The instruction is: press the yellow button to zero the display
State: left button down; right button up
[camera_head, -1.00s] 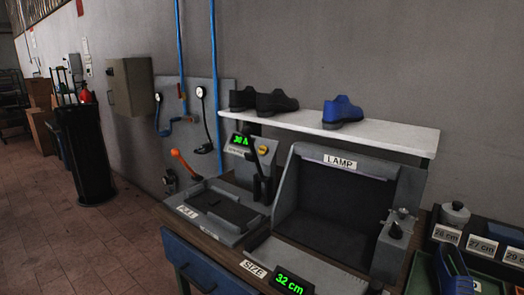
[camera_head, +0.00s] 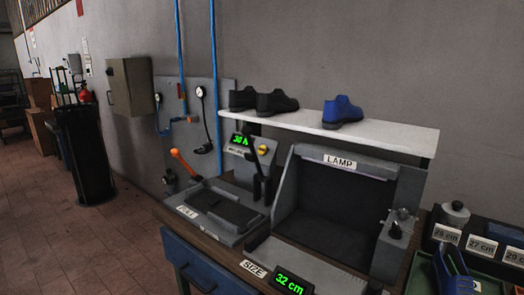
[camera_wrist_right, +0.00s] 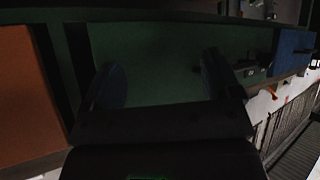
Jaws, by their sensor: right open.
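The yellow button (camera_head: 263,150) sits on the grey control box at the back of the bench, just right of a small display (camera_head: 240,140) with lit green characters, too small to read surely. A dark upright lever (camera_head: 258,178) stands just below the button. No gripper shows in the head view, and nothing touches the button there. My right gripper (camera_wrist_right: 160,82) shows in the right wrist view with its two dark fingers apart and nothing between them, in front of a dark green surface (camera_wrist_right: 150,50). My left gripper is not seen.
A lamp box (camera_head: 335,205) stands right of the control box, with a size display (camera_head: 292,282) reading 32 cm in front. A white shelf (camera_head: 390,140) with black and blue shoes is above. Labelled bins (camera_head: 483,247) stand at right.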

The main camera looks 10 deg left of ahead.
aim_at(262, 149)
jog(key=j+z, duration=0.1)
jog(key=z, duration=0.3)
jog(key=j+z, duration=0.15)
jog(key=z, duration=0.25)
jog(key=j+z, duration=0.6)
jog(key=j, duration=0.2)
jog(key=k+j, duration=0.1)
jog(key=j, duration=0.3)
jog(key=k+j+z, duration=0.1)
jog(key=j, duration=0.3)
jog(key=k+j+z, duration=0.1)
jog(key=j, duration=0.3)
jog(key=k+j, duration=0.2)
jog(key=j, duration=0.2)
